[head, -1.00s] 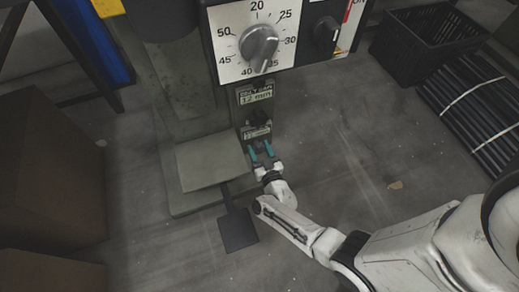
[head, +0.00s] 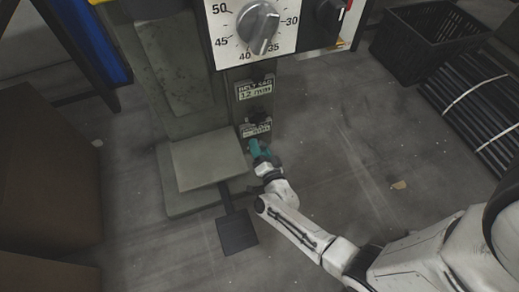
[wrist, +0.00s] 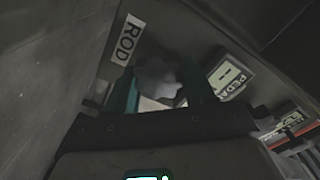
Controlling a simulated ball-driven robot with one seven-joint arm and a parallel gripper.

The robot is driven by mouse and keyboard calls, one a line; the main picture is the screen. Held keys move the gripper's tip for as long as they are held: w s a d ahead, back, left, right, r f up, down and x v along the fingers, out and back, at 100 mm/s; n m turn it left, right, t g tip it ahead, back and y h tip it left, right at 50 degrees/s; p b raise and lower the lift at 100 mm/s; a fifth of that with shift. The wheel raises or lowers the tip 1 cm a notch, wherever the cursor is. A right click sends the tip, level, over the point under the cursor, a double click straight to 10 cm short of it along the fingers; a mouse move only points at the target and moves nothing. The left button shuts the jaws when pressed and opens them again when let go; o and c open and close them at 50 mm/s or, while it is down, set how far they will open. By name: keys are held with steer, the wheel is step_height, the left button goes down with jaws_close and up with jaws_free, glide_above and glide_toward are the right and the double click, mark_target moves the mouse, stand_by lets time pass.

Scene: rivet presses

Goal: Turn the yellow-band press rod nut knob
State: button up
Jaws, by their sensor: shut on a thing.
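The knob is hidden there by my fingers. A sliver of yellow (head: 98,2) shows at the top left of the head view.
A dial plate (head: 233,52) with a big grey knob (head: 257,27) is above, with a 12 mm label (head: 255,91) below it. A PEDAL label (wrist: 231,77) is right of the gripped knob. A black pedal (head: 238,233), crate (head: 425,40) and rods (head: 485,110) stand around.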

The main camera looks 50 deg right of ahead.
steer(key=m, duration=0.5)
steer(key=shift+d+m, duration=0.15)
steer(key=shift+m, duration=0.25)
steer(key=shift+s+f+m, duration=0.1)
steer(key=shift+f+m, duration=0.05)
steer(key=shift+m, duration=2.15)
steer(key=o, duration=1)
steer(key=shift+c, duration=0.2)
steer(key=p+v, duration=0.2)
steer(key=v, duration=0.8)
steer(key=shift+s+a+p, duration=0.3)
steer(key=shift+p, duration=0.1)
